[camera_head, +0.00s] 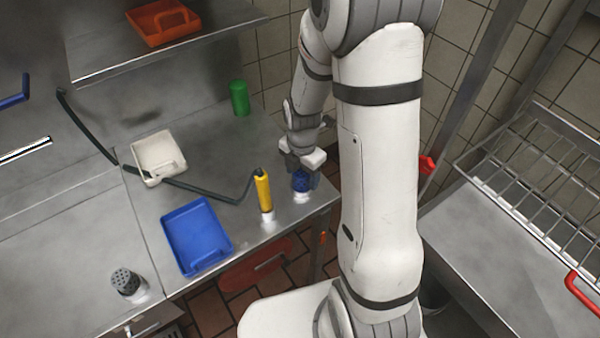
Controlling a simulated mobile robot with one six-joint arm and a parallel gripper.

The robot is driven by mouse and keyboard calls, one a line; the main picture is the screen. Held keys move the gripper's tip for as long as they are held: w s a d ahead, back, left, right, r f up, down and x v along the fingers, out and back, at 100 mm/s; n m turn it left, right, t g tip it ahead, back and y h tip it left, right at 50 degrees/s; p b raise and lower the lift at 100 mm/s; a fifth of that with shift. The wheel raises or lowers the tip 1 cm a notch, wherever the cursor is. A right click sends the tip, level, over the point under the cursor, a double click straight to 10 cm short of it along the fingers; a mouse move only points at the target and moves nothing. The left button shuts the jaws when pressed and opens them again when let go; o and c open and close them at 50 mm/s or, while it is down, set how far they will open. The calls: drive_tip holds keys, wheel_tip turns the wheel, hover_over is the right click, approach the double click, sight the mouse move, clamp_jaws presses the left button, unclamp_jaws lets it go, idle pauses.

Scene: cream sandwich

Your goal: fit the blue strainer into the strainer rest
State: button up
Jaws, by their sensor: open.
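A small dark blue piece (301,182), which looks like the blue strainer, is near the right front corner of the steel counter. A small white base (301,197), possibly the strainer rest, shows directly under it. I cannot tell how deep the blue piece sits in it. My gripper (303,173) is open and right at the top of the blue piece, pointing down. Its fingers partly hide the piece, and I cannot tell whether they touch it.
A yellow-handled tool (263,190) stands close on the left. A blue tray (197,235), a cream tray (159,157), a green cylinder (239,98) and a dark perforated-top shaker (125,282) are on the counter. A dark hose (205,190) crosses it. A wire rack (540,175) is at right.

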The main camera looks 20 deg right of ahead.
sight(302, 171)
wheel_tip(302, 171, up, 12)
drive_tip(key=s+r+m+t, duration=0.1)
drive_tip(key=s+r+m, duration=0.3)
drive_tip(key=s+m, duration=0.3)
drive_tip(key=s+r+m+t, duration=0.2)
drive_tip(key=s+r+m, duration=0.2)
drive_tip(key=m, duration=1.3)
drive_tip(key=s, duration=0.3)
drive_tip(key=shift+s+a+r+m, duration=0.2)
drive_tip(key=shift+s+r+m, duration=0.1)
drive_tip(key=shift+r, duration=0.1)
drive_tip(key=shift+w, duration=0.15)
drive_tip(key=shift+c, duration=0.5)
